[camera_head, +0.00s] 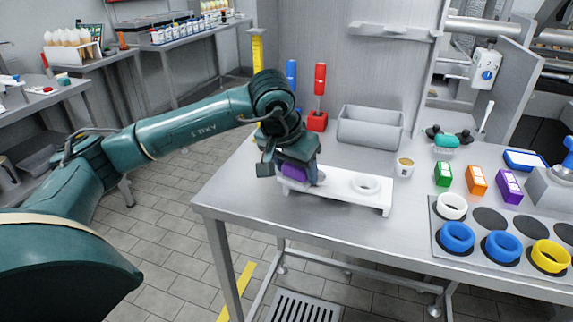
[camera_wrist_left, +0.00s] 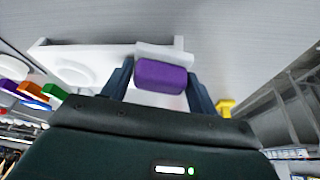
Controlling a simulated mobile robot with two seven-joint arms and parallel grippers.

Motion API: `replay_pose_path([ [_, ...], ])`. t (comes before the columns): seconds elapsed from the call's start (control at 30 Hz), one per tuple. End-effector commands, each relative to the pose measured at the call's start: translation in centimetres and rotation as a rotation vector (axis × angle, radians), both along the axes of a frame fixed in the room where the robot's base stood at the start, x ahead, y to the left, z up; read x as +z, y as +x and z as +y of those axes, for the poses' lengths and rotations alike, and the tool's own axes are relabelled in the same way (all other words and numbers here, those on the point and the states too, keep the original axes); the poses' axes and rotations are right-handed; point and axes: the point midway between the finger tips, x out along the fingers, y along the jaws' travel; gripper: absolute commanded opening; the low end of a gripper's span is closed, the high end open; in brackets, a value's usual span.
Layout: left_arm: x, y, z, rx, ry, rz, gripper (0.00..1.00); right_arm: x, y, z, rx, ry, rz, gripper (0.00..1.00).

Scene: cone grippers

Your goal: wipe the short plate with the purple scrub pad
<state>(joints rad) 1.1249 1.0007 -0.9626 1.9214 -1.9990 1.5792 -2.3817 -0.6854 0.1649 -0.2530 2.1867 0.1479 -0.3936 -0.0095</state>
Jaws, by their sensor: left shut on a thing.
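My left gripper (camera_head: 292,170) is shut on the purple scrub pad (camera_head: 293,173), over the left end of a low white plate on short legs (camera_head: 338,189). In the left wrist view, the purple pad (camera_wrist_left: 161,76) sits between the two fingers, with the white plate (camera_wrist_left: 110,55) behind it. A small raised white piece (camera_wrist_left: 165,50) shows just beyond the pad. Whether the pad touches the plate is hard to tell. A white ring (camera_head: 366,184) lies on the plate's right part. My right gripper is not in view.
A grey bin (camera_head: 370,127) stands behind the plate, with a red-handled tool (camera_head: 319,95) to its left. A small cup (camera_head: 404,167) and green, orange and purple blocks (camera_head: 509,187) stand to the right. A grey board (camera_head: 483,217) holds coloured rings. The table's front left is clear.

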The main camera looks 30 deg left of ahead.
Motion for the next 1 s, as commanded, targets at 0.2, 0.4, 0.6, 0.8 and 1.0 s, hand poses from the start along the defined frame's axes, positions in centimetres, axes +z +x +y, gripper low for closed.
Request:
replay_pose_path([
  [0.2, 0.1, 0.3, -1.0, 0.000, 0.001, -0.002, 0.41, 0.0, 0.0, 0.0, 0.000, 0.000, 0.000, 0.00],
  [0.4, 0.0, 0.5, -2.2, -0.002, -0.002, -0.002, 0.41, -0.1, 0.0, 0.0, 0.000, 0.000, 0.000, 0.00],
  [0.6, -0.2, 0.9, -3.8, -0.001, 0.000, -0.002, 0.41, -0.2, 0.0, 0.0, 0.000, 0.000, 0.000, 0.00],
  [0.8, -0.2, 1.1, -4.4, -0.001, 0.000, -0.001, 0.41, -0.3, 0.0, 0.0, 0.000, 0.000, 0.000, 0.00],
  [1.0, -0.4, 1.4, -5.9, -0.004, -0.001, 0.000, 0.41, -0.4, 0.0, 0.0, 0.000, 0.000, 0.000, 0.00],
])
